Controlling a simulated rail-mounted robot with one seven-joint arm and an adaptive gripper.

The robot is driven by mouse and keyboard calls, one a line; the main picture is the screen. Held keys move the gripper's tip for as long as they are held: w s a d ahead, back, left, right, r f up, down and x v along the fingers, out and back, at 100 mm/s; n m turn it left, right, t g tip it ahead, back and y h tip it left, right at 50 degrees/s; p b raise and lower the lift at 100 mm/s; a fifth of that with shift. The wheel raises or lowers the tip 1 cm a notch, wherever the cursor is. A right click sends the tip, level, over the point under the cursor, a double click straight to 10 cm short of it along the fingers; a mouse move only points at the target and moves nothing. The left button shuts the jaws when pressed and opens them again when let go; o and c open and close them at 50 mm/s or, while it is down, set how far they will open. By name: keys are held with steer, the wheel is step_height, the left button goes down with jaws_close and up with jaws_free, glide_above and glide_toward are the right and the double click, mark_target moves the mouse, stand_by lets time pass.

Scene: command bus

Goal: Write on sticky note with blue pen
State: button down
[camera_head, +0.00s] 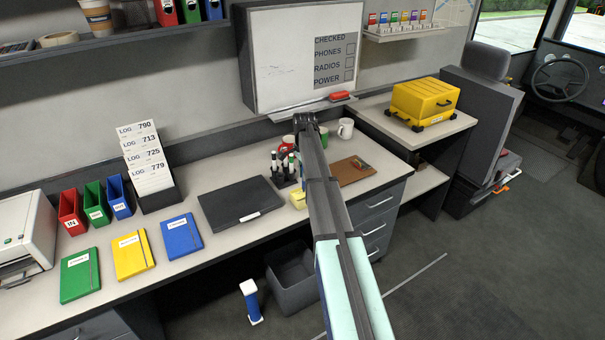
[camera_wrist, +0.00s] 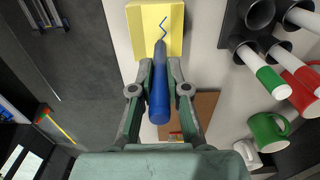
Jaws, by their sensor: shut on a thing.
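In the wrist view my gripper (camera_wrist: 160,72) is shut on a blue pen (camera_wrist: 159,98), its fingers on either side of the barrel. The pen's tip points at the yellow sticky note (camera_wrist: 143,38), over the note's right part. A short zigzag blue line (camera_wrist: 161,28) shows on the note, starting right at the tip. I cannot tell whether the tip presses on the paper. In the head view the sticky note (camera_head: 298,200) lies on the desk, partly covered by my arm, which hides my gripper and the pen.
A pen holder (camera_wrist: 238,22) with several markers stands close right of the note. A green mug (camera_wrist: 268,136) and a white mug (camera_head: 345,128) stand nearby. A brown clipboard (camera_head: 357,172) lies to the right. A black laptop (camera_head: 240,204) lies to the left. A whiteboard (camera_head: 285,65) hangs behind.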

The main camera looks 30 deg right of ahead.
steer(key=shift+w+d, duration=0.5)
steer(key=shift+d, duration=0.05)
stand_by(0.9)
steer(key=shift+r, duration=0.15)
step_height(320, 180, up, 6)
steer(key=p, duration=0.3)
steer(key=shift+r+p, duration=0.15)
steer(key=shift+p, duration=0.15)
stand_by(0.4)
steer(key=shift+a, duration=0.1)
stand_by(0.4)
